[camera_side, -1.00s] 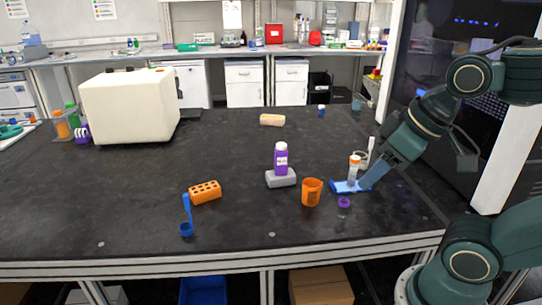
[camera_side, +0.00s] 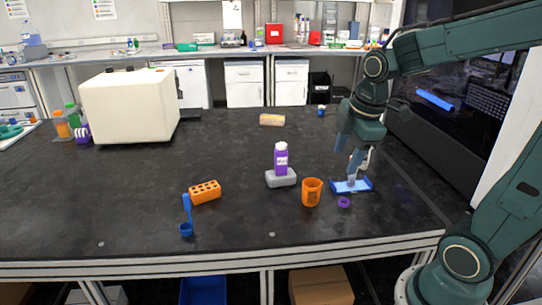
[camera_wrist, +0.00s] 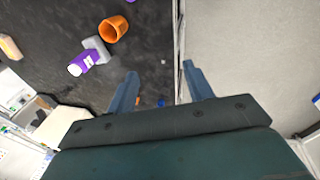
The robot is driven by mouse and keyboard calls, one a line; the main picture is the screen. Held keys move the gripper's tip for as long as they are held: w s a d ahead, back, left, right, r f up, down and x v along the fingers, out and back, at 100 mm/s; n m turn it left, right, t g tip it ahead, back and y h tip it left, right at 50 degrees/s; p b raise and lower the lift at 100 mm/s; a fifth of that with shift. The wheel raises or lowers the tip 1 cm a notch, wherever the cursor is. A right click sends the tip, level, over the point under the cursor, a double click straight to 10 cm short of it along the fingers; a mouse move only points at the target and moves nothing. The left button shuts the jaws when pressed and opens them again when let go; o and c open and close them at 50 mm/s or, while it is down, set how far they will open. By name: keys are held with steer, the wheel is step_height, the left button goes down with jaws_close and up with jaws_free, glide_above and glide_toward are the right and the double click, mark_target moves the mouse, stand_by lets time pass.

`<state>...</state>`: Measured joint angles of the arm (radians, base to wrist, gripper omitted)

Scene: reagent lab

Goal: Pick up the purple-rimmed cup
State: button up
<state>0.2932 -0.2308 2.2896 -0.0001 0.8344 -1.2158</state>
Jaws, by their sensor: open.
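A small purple ring-shaped thing (camera_side: 344,202), the only purple rim I can make out, lies low on the black bench right of the orange cup (camera_side: 312,192). It is too small to tell whether it is a cup. A purple speck (camera_wrist: 131,1) shows at the top edge of the wrist view. My gripper (camera_side: 354,178) points down over the blue tray (camera_side: 341,188), behind and just right of the purple ring. In the wrist view my gripper (camera_wrist: 160,69) has its fingers apart, with nothing gripped between them. My gripper hides much of what stands at the tray.
A purple-labelled bottle (camera_side: 281,159) stands on a grey block (camera_side: 287,179). An orange rack (camera_side: 205,192) and a blue scoop-like thing (camera_side: 187,229) lie to the left. A white box-shaped machine (camera_side: 130,107) stands at the back left. The front middle bench is clear.

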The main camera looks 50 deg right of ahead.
steer(key=w+d+f+n+g, duration=0.1)
steer(key=w+d+f+n, duration=0.2)
steer(key=d+f+n, duration=0.25)
steer(key=n+g, duration=0.2)
steer(key=n, duration=0.3)
glide_above(343, 206)
steer(key=d, duration=0.2)
steer(key=shift+y, duration=0.4)
steer(key=f, duration=0.5)
steer(key=shift+w+a+f, duration=0.25)
steer(key=shift+w+f, duration=0.1)
steer(key=shift+f, duration=4.3)
steer(key=shift+f, duration=0.15)
steer(key=shift+s+f, duration=0.1)
steer(key=shift+f, duration=2.35)
steer(key=c, duration=1)
steer(key=shift+r, duration=0.1)
steer(key=shift+c, duration=0.2)
